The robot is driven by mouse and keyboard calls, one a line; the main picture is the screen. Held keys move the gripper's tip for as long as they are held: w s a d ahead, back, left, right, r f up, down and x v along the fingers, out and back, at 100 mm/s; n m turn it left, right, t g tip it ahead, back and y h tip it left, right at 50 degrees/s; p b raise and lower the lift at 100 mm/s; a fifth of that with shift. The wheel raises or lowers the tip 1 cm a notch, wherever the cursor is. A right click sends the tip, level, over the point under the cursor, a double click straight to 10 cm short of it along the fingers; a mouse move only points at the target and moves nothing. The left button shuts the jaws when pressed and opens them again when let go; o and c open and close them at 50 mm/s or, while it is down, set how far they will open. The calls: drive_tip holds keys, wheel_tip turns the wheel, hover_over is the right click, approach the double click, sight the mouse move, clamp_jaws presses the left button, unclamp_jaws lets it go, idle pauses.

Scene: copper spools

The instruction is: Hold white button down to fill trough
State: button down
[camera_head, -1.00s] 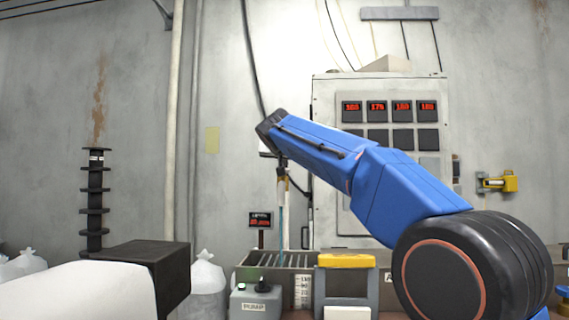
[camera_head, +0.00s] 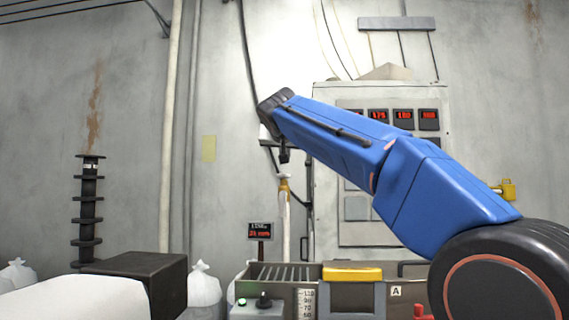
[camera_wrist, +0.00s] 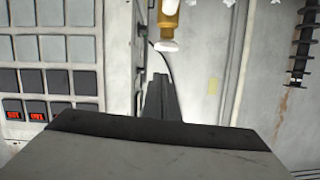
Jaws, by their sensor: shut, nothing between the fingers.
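A brass fitting (camera_head: 284,188) with a white cap (camera_head: 284,177), which looks like the white button, stands above the trough (camera_head: 340,302) in the head view. A pale vertical strip runs down below it; I cannot tell if it is pipe or liquid. My gripper (camera_head: 284,161) is shut and empty, pointing down just above the cap with a small gap. In the upside-down wrist view, the gripper (camera_wrist: 160,78) points at the white cap (camera_wrist: 166,46) without touching it. The water level inside the trough is hidden.
A pump box (camera_head: 257,312) with a greenish-lit button and black knob stands before the trough. A small red display (camera_head: 260,230) is at its back left. The panel (camera_head: 345,238) stands right, behind my arm. A white sack (camera_head: 204,290) stands left.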

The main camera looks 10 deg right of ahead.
drive_tip(key=shift+v, duration=2.5)
drive_tip(key=s+d+f+n+g+y, duration=0.1)
drive_tip(key=s+d+f+g, duration=0.15)
drive_tip(key=s+f, duration=0.5)
drive_tip(key=s+d+f+n+g, duration=0.1)
drive_tip(key=s+d+f, duration=0.25)
drive_tip(key=f, duration=0.75)
drive_tip(key=s+d+f+n+g+y, duration=0.1)
drive_tip(key=s+d+f+g, duration=0.1)
drive_tip(key=s+f, duration=0.6)
drive_tip(key=s+f+g, duration=0.1)
drive_tip(key=s+f, duration=0.6)
drive_tip(key=f, duration=0.4)
drive_tip(key=s+f+n+g+y, duration=0.1)
drive_tip(key=s+f, duration=0.7)
drive_tip(key=f, duration=0.4)
drive_tip(key=s+f+g+y, duration=0.1)
drive_tip(key=s+f+g, duration=0.1)
drive_tip(key=s+f, duration=0.5)
wheel_tip(320, 180, down, 5)
drive_tip(key=shift+s+d+f, duration=0.25)
drive_tip(key=shift+s+d, duration=0.1)
